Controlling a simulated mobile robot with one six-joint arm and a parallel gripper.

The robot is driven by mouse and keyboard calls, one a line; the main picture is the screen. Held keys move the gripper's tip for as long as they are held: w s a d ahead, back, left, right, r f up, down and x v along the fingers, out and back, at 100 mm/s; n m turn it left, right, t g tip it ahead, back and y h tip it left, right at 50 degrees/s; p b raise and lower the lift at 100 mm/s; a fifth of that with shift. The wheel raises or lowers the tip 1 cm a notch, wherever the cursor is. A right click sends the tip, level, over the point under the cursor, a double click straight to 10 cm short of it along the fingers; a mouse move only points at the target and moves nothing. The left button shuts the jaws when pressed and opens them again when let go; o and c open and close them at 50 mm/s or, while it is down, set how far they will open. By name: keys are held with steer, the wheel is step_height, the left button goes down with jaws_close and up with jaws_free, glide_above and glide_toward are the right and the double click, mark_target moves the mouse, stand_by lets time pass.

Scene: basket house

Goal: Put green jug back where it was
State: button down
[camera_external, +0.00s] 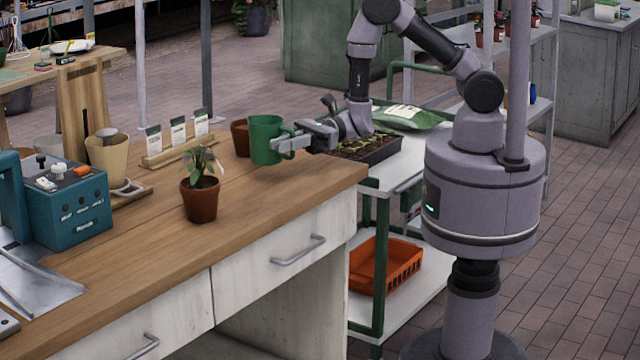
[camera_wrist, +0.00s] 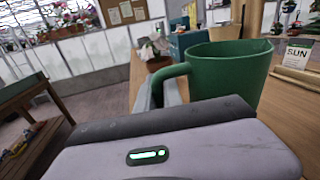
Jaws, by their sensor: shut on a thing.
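The green jug (camera_external: 266,140) is upright at the right end of the wooden worktop, at or just above its surface; I cannot tell if it touches. My gripper (camera_external: 284,142) reaches it from the right and is shut on its handle. In the wrist view the jug (camera_wrist: 228,75) fills the upper right, with its handle pointing left. The fingers are mostly hidden there behind my gripper's body.
A brown pot (camera_external: 240,138) stands close behind the jug. A potted plant (camera_external: 201,187) stands in front of it to the left. Seed packets in a wooden holder (camera_external: 178,148) are behind left. A trolley (camera_external: 400,172) with a seedling tray (camera_external: 368,149) stands right of the worktop.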

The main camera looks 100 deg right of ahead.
steer(key=w+f+b, duration=0.1)
steer(key=w, duration=0.2)
steer(key=w+a+f+b, duration=0.1)
steer(key=w+f, duration=0.1)
steer(key=w, duration=0.1)
steer(key=w+f+b, duration=0.1)
steer(key=w, duration=0.2)
steer(key=shift+w+a+f, duration=0.2)
steer(key=shift+a+f, duration=0.05)
steer(key=shift+f, duration=0.15)
steer(key=shift+r, duration=0.25)
steer(key=c, duration=1.9)
jaws_free()
steer(key=shift+f, duration=0.2)
steer(key=o, duration=0.4)
